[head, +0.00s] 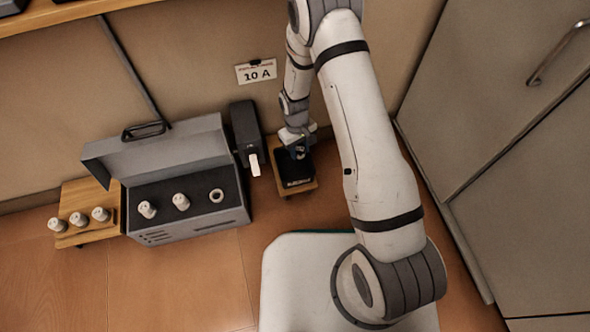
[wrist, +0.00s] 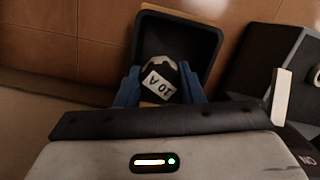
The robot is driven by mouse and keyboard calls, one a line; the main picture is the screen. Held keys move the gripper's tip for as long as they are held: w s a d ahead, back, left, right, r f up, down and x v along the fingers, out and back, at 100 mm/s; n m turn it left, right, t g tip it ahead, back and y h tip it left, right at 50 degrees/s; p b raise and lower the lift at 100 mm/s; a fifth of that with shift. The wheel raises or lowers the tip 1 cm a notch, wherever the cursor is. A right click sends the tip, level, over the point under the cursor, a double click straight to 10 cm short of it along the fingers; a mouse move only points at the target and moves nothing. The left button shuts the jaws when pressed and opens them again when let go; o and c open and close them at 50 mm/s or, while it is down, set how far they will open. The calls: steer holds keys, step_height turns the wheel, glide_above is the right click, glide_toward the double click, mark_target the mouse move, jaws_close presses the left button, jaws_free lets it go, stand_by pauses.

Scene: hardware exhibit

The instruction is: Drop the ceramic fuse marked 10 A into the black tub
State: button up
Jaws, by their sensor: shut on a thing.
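My gripper (head: 298,150) is shut on a pale ceramic fuse (wrist: 160,80), held between its blue fingers in the wrist view (wrist: 160,88). The fuse has a white label reading 10 A, upside down in that view, and a dark end. The black tub (wrist: 212,42) is a square open box behind the fuse in the wrist view. In the head view the tub (head: 296,183) stands on a small wooden stand against the wall, and my gripper is over it. The fuse is small and mostly hidden by my gripper there.
A grey open-lidded box (head: 200,226) holds several pale round parts. A wooden stand (head: 76,237) at left bears three pale fuses (head: 79,219). A dark switch unit (head: 247,125) with a white lever (head: 254,165) is left of the tub. A 10 A sign (head: 256,72) hangs above.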

steer(key=shift+f, duration=0.2)
steer(key=o, duration=1)
steer(key=shift+o, duration=0.2)
steer(key=shift+r, duration=0.1)
steer(key=r+p, duration=0.1)
steer(key=r, duration=0.1)
steer(key=r+p, duration=0.1)
steer(key=r, duration=0.2)
steer(key=w+r+p, duration=0.1)
steer(key=r, duration=0.1)
steer(key=shift+a+r, duration=0.3)
steer(key=shift+a, duration=0.05)
steer(key=shift+s+f, duration=0.1)
steer(key=shift+s, duration=0.05)
